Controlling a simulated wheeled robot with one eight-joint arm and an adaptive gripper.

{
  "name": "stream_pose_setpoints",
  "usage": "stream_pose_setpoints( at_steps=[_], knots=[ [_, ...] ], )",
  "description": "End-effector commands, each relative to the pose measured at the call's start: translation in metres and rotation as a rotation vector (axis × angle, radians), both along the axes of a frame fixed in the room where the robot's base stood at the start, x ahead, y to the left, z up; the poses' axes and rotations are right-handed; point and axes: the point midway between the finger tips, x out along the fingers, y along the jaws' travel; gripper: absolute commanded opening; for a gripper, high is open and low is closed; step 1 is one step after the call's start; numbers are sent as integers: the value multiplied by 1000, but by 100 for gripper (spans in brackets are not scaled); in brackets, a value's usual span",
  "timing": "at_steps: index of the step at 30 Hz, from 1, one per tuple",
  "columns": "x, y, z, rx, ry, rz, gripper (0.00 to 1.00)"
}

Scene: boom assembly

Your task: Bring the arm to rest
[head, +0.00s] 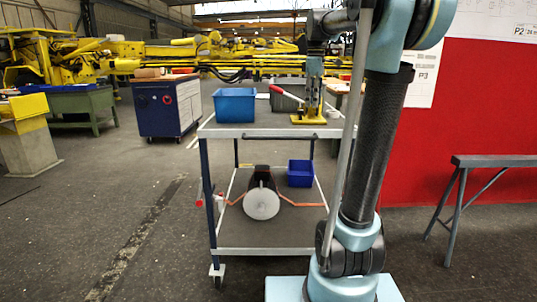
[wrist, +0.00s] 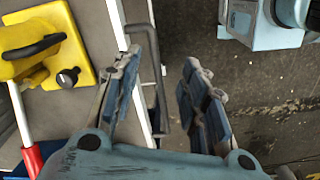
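My gripper (wrist: 163,76) is in the wrist view with its two blue-grey fingers spread apart and nothing held between them. Below the gap are the edge of the cart top, a dark bar handle and the floor. In the head view my light-blue and black arm (head: 372,150) rises on the right and leaves the top of the picture.
A two-level cart (head: 262,236) stands close in front. A grey trestle (head: 470,190) stands right.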

Motion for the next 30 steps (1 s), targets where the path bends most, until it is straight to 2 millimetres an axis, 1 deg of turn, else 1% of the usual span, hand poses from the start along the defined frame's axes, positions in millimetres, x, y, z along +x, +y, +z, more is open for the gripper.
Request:
stream_pose_setpoints(
  at_steps=[1, 8, 14, 18, 23, 30],
  knots=[
    [-16, -1, -10, 1, -6, -45, 40],
    [-77, -6, -56, 13, -37, -267, 40],
    [-129, -11, -104, 28, -65, -458, 40],
    [-165, -13, -142, 42, -82, -593, 40],
    [-205, -16, -188, 60, -102, -747, 40],
    [-259, -19, -263, 94, -128, -974, 40]
  ],
)
